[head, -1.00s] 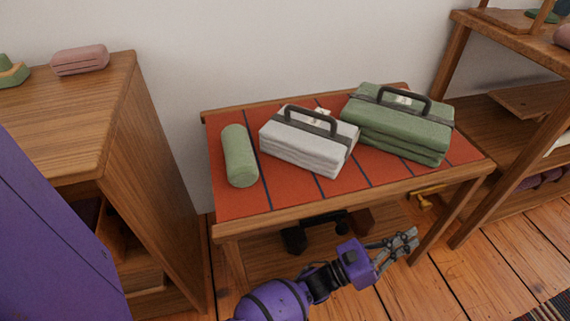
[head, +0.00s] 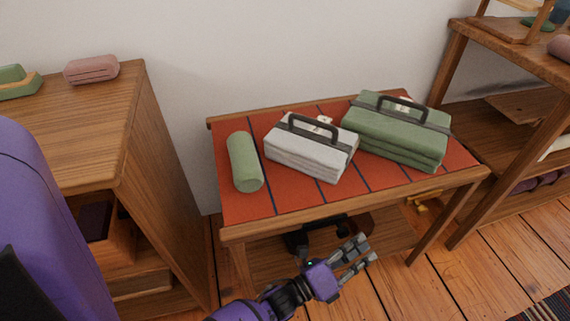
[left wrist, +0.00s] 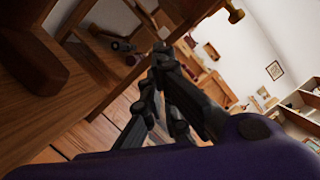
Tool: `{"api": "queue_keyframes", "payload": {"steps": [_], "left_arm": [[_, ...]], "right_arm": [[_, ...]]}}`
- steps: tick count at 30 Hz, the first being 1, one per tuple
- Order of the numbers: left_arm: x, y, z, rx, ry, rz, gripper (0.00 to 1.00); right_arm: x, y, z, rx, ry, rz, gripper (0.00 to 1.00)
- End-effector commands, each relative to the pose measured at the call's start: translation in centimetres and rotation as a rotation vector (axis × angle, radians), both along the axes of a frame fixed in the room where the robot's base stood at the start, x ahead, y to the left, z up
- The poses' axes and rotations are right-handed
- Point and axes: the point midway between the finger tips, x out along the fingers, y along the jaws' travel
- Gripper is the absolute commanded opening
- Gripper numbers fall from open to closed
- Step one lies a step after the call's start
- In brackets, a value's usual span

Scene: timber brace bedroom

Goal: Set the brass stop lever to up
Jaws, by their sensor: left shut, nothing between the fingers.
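A small brass-coloured fitting (head: 422,203) shows low behind the table's front right part in the head view. It is partly hidden, and I cannot tell its lever position. My left gripper (head: 364,251) is shut and empty, in front of and below the table's front edge, apart from the brass fitting. Its dark fingers (left wrist: 163,62) fill the middle of the left wrist view. My right gripper is not in view.
The wooden table (head: 340,212) carries a green roll (head: 244,162), a grey bundle (head: 310,149) and a green bundle (head: 397,133). A dark object (head: 300,241) sits beneath it. A cabinet (head: 165,190) stands left, a shelf unit (head: 465,190) right.

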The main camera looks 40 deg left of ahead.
Motion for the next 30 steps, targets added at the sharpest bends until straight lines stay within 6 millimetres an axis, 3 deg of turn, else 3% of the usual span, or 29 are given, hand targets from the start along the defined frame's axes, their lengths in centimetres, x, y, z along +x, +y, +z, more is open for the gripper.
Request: {"api": "queue_keyframes", "payload": {"steps": [11,18,30], "left_arm": [[-4.1,2.8,0.1,-0.493,0.386,0.089,0.00],[-8.7,4.6,0.5,-0.807,0.599,0.194,0.00],[-16.2,6.6,1.6,-1.171,0.816,0.372,0.00]], "right_arm": [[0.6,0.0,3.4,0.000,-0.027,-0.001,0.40],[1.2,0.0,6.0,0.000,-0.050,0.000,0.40],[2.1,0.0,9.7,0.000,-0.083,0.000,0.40]]}}
